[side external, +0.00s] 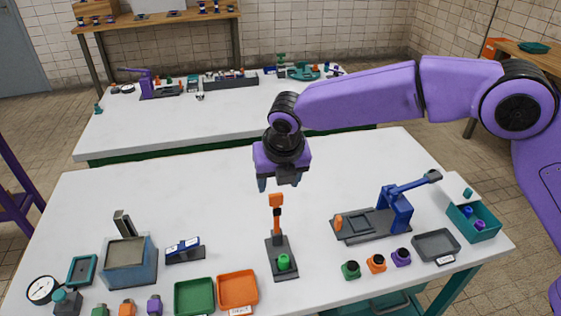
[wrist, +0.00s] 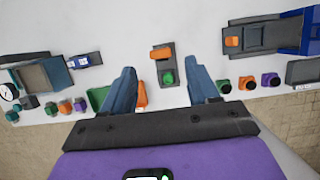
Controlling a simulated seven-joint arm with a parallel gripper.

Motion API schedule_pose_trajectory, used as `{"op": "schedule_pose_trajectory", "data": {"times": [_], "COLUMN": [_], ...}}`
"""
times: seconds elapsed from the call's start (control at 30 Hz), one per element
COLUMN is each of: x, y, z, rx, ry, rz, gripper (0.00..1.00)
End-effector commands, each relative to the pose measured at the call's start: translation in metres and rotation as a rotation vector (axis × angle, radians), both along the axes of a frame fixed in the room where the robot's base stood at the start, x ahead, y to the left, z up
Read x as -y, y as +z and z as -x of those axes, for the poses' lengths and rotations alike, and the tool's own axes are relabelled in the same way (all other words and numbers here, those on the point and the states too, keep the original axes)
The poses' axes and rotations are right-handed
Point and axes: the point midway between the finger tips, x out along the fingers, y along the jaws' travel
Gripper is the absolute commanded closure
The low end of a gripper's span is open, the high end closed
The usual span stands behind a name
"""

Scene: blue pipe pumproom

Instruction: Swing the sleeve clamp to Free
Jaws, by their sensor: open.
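My gripper (side external: 279,183) points down above the middle of the white table, its fingers apart and empty. Just below it stands an upright lever (side external: 277,205) with an orange tip, on a dark base (side external: 281,262) with a green knob (side external: 284,262). In the wrist view the lever's orange end (wrist: 161,55) and green knob (wrist: 168,77) lie between and beyond the blue fingers of my gripper (wrist: 163,72). This lever device may be the sleeve clamp; no readable Free mark shows. The gripper does not appear to touch it.
A blue lever press (side external: 395,208) stands right, near a grey tray (side external: 436,246) and teal box (side external: 474,228). Green (side external: 194,297) and orange (side external: 238,291) trays lie at the front. A blue-grey box (side external: 128,262) and small block (side external: 184,250) stand left. The table behind the lever is clear.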

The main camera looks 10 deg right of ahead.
Motion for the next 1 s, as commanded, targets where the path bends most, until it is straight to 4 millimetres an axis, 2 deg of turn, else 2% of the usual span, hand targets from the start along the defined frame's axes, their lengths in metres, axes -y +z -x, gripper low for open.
{"op": "schedule_pose_trajectory", "data": {"times": [0.1,0.3,0.5,0.73,0.77,0.8,0.87,0.93,1.0], "x": [-0.001,-0.001,0.0,0.0,0.0,0.0,0.001,0.004,0.01], "y": [0.024,0.05,0.06,0.06,0.06,0.059,0.055,0.043,0.025], "z": [0.009,0.019,0.023,0.023,0.023,0.023,0.025,0.031,0.04], "rx": [0.002,0.001,-0.001,-0.001,-0.001,-0.001,-0.001,0.001,0.011], "ry": [0.002,0.001,0.001,0.001,0.001,0.001,0.006,0.021,0.048], "rz": [-0.002,-0.001,0.0,0.001,0.001,0.004,0.021,0.08,0.184], "gripper": [0.4,0.4,0.4,0.4,0.44,0.57,0.76,0.99,1.0]}}
